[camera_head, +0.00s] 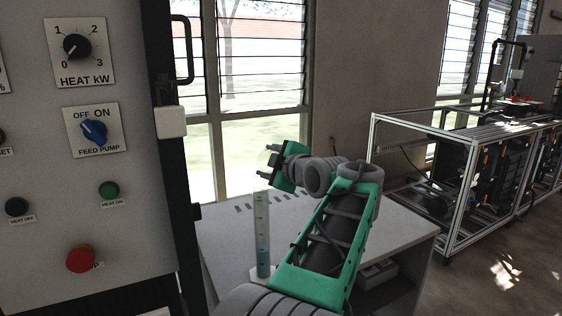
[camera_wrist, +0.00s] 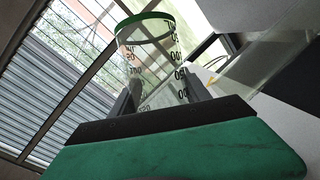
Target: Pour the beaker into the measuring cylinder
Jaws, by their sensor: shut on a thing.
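The measuring cylinder (camera_head: 262,238) is a tall clear tube with scale marks, standing upright on the white bench; its lower part looks bluish, as if holding liquid. My gripper (camera_head: 267,160) is just above the cylinder's top, with its fingers pointing left and one above the other. It is shut on the beaker, which is clear with a green rim and black numbers and sits between the fingers in the wrist view (camera_wrist: 150,62). The beaker looks tilted against the room. In the head view it is faint against the window. I cannot make out liquid in it.
The white bench (camera_head: 395,232) has slots along its back and clear room right of my arm. A control cabinet (camera_head: 130,210) with knobs and buttons stands close on the left. A metal-framed rig (camera_head: 470,150) stands at the right. Louvred windows (camera_head: 262,55) are behind.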

